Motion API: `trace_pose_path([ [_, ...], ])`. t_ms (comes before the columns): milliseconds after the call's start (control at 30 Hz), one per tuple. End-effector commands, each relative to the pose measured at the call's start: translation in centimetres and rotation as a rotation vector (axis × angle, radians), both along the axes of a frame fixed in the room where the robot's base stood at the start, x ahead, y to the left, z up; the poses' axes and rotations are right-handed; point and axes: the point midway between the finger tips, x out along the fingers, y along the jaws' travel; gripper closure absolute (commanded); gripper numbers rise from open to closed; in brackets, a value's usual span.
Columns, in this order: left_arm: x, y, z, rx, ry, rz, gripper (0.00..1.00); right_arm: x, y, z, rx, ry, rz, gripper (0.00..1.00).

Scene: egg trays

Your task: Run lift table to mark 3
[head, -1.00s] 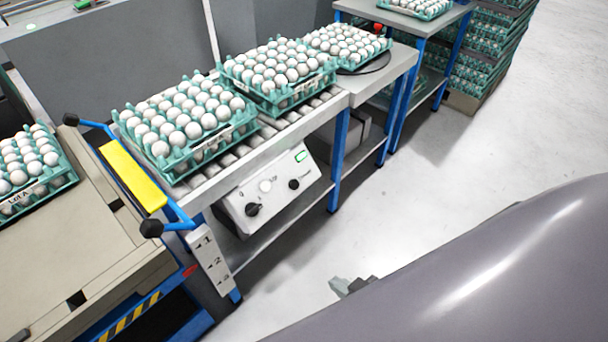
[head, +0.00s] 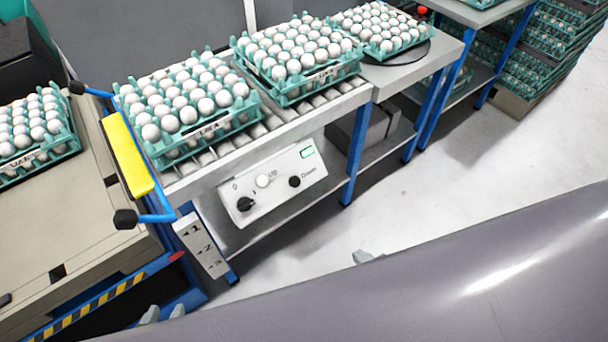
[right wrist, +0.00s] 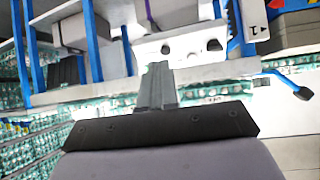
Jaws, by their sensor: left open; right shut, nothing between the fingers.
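The lift table (head: 75,225) is at the left in the head view, with a tray of eggs (head: 35,157) on its top. A white plate with marks 1, 2 and 3 (head: 202,246) stands at its right corner. A small red piece (head: 176,257) on the table's side is near the plate's lower part; I cannot tell its exact mark. A control panel (head: 268,187) with black knobs is on the roller conveyor's front. My left gripper (head: 162,314) is open and empty at the bottom edge. My right gripper (head: 367,257), also in the right wrist view (right wrist: 158,72), is shut and empty, apart from the panel.
A yellow bar (head: 128,153) on blue arms with black knobs lies between lift table and conveyor. Egg trays (head: 205,130) stand on the conveyor (head: 240,143) and on the turntable (head: 408,58). Stacked egg trays (head: 545,60) are at the far right. The floor (head: 450,150) is clear.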

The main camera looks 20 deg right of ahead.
Motion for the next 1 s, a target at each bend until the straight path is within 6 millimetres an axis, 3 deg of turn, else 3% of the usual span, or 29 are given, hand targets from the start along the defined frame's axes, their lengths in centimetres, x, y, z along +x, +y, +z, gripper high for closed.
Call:
trace_pose_path([
  [567, 0.0, -0.1, -0.8, 0.001, 0.001, -0.003, 0.57, 0.6, 0.1, -0.5, -0.008, -0.018, 0.008, 1.00],
  [667, 0.2, -0.3, -2.3, -0.004, -0.005, -0.007, 0.57, 2.1, 0.3, -1.5, -0.029, -0.063, 0.017, 1.00],
  [1000, 1.4, -1.9, -9.5, -0.024, -0.034, -0.035, 0.57, 11.0, 1.5, -3.9, -0.179, -0.349, 0.063, 1.00],
])
